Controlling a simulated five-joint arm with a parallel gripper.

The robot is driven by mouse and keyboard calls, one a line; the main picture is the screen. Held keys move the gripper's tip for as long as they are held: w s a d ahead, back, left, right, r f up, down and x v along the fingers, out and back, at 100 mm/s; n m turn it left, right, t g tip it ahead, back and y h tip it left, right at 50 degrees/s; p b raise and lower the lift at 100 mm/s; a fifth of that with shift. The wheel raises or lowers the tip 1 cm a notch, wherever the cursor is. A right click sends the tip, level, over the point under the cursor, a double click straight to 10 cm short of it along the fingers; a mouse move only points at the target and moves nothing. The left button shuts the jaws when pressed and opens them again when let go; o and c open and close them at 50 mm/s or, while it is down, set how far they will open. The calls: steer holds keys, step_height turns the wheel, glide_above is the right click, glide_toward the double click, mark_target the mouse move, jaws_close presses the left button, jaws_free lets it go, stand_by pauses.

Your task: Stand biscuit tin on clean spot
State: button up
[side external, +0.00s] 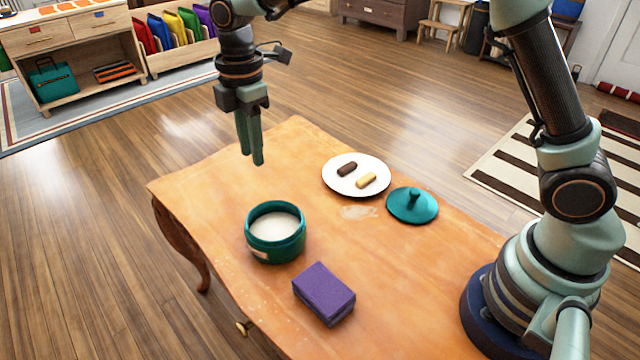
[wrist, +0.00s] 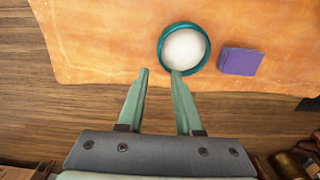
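The biscuit tin (side external: 275,248) is a round teal pot, open at the top, with pale white contents. It stands upright on the wooden table (side external: 230,190). In the wrist view the tin (wrist: 163,56) lies just beyond my fingertips, and the right fingertip overlaps its rim in the picture. My gripper (side external: 254,160) hangs above the table, up and behind the tin, empty; in the wrist view its fingers (wrist: 161,72) are apart. A teal lid with a knob (side external: 412,207) lies separately on the table. A pale, wet-looking smear (side external: 358,212) marks the tabletop between tin and lid.
A purple sponge-like block (side external: 323,293) lies in front of the tin, also in the wrist view (wrist: 240,61). The table's left part is bare.

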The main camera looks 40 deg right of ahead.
steer(key=s+d+r+m+t, duration=0.3)
steer(key=s+d+r+m, duration=0.55)
steer(key=d, duration=0.25)
steer(key=s+d+f+m+t, duration=0.1)
steer(key=s+d+m+t, duration=0.1)
steer(key=s+d+m, duration=0.4)
steer(key=s+m, duration=0.2)
steer(key=m, duration=0.1)
steer(key=shift+s+d, duration=0.25)
steer(key=shift+d, duration=0.05)
